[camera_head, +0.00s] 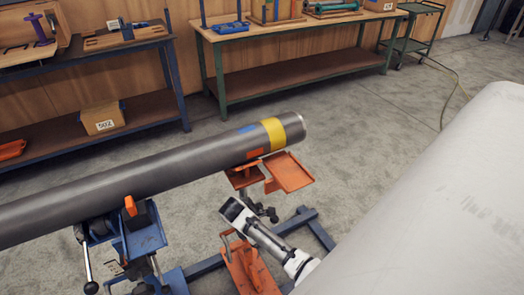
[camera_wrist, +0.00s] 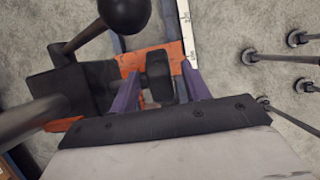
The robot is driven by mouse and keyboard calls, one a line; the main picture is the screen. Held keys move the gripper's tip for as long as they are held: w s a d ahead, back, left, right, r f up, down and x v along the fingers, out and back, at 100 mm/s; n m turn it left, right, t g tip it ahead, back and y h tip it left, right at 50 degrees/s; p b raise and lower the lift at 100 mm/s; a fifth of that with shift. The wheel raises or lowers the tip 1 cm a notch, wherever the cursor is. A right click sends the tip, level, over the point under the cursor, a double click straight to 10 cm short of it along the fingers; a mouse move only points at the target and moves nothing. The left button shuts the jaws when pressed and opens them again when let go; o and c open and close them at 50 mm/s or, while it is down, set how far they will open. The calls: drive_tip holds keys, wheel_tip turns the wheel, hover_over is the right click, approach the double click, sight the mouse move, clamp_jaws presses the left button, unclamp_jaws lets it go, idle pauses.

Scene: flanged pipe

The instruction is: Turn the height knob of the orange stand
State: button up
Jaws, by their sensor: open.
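The orange stand (camera_head: 250,268) stands on the floor under the right end of the grey pipe (camera_head: 150,172), with its orange tray (camera_head: 290,172) at the top. My gripper (camera_head: 234,210) is low beside the stand's post; its fingertips are hard to make out there. In the wrist view my gripper (camera_wrist: 158,74) has its two purple fingers apart. A black knob (camera_wrist: 158,72) shows between the fingers, in front of the orange stand body (camera_wrist: 130,62). I cannot tell whether either finger touches it.
A black ball-ended lever (camera_wrist: 125,12) is close by at the upper left in the wrist view. A blue stand (camera_head: 142,238) holds the pipe further left. Blue floor beams (camera_head: 318,232) run beside the orange stand. Workbenches line the wall.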

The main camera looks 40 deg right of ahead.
drive_tip(key=shift+x, duration=1.5)
drive_tip(key=c, duration=1)
drive_tip(key=shift+r+y+p, duration=0.1)
drive_tip(key=shift+y+p, duration=0.5)
drive_tip(key=shift+p, duration=0.1)
drive_tip(key=shift+f+t+y, duration=0.15)
drive_tip(key=shift+t+y, duration=0.1)
drive_tip(key=shift+y, duration=0.55)
drive_tip(key=shift+f+t+y, duration=0.15)
drive_tip(key=shift+t+y, duration=0.1)
drive_tip(key=shift+y, duration=0.55)
